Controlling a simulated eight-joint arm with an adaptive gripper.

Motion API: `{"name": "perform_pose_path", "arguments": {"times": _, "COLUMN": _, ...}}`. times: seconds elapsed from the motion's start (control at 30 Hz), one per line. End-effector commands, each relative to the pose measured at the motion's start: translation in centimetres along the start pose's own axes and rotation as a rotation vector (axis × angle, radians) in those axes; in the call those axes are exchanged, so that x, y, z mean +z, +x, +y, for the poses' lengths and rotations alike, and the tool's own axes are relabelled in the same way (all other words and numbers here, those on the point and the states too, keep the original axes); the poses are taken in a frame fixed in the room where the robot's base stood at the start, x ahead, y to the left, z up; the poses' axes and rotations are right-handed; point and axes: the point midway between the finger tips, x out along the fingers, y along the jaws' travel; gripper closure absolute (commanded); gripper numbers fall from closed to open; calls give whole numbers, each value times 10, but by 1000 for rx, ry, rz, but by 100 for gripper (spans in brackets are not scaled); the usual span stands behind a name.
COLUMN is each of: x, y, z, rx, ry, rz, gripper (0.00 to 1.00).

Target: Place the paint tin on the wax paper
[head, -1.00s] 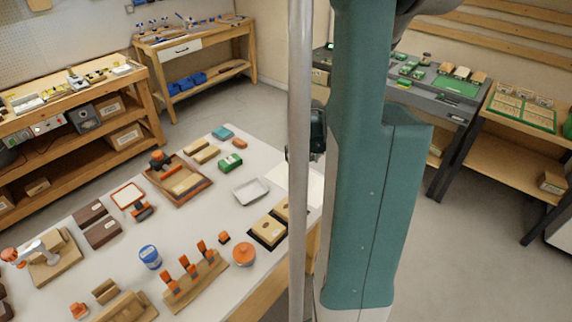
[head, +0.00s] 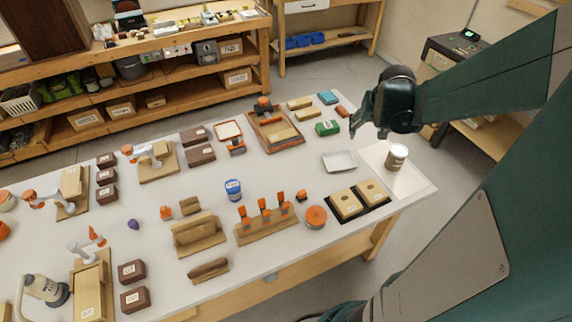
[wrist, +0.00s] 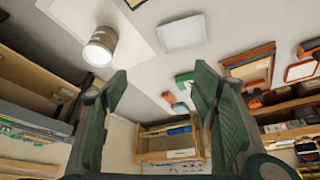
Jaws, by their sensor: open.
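The paint tin appears to be the grey-and-brown tin (head: 396,157), standing upright on the white wax paper (head: 415,186) at the table's right end. In the wrist view the tin (wrist: 97,45) is at upper left, with the pale sheet (wrist: 128,22) around its base. My gripper (head: 356,124) is open and empty, above the table's far right edge, behind and left of the tin and apart from it. In the wrist view, nothing is between the spread fingers of my gripper (wrist: 160,84).
A white tray (head: 340,161) lies left of the paper. A black mat with two tan blocks (head: 346,203) lies in front. A blue tin (head: 233,189) and an orange round container (head: 316,216) stand further left. Bare tabletop lies around the tray.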

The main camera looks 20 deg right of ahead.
Motion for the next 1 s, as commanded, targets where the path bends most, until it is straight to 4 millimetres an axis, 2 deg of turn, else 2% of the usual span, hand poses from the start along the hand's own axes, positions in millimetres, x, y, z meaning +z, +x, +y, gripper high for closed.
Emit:
{"name": "perform_pose_path", "arguments": {"times": 0.1, "x": 9, "y": -21, "z": -31, "rx": -20, "ry": -42, "rz": 12, "gripper": 42}}
{"name": "perform_pose_path", "arguments": {"times": 0.4, "x": 36, "y": -71, "z": -96, "rx": -71, "ry": -139, "rz": 44, "gripper": 42}}
{"name": "perform_pose_path", "arguments": {"times": 0.7, "x": 73, "y": -117, "z": -150, "rx": -124, "ry": -234, "rz": 76, "gripper": 42}}
{"name": "perform_pose_path", "arguments": {"times": 1.0, "x": 119, "y": -157, "z": -192, "rx": -182, "ry": -328, "rz": 107, "gripper": 42}}
